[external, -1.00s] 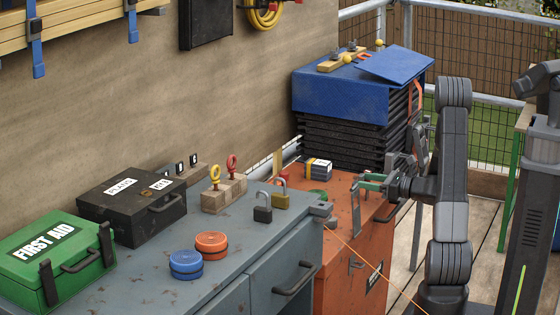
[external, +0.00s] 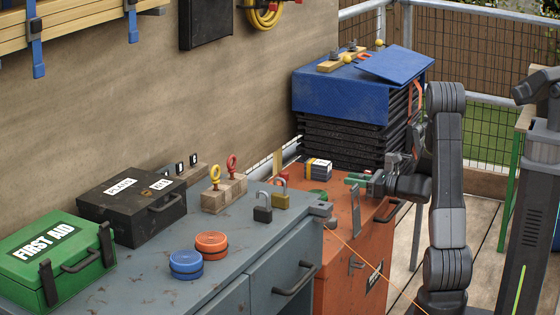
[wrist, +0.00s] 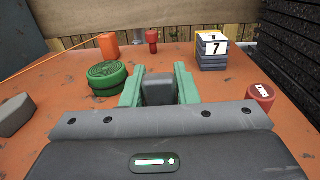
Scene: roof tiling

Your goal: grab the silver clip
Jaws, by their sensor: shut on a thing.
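My gripper (wrist: 158,91) has green fingers and is shut on a grey, blocky piece (wrist: 158,88) between them, seen end-on in the wrist view. It fits the silver clip, but most of its shape is hidden by the fingers and the gripper body.
The grey bench (external: 235,240) adjoins at left, holding padlocks (external: 263,213).

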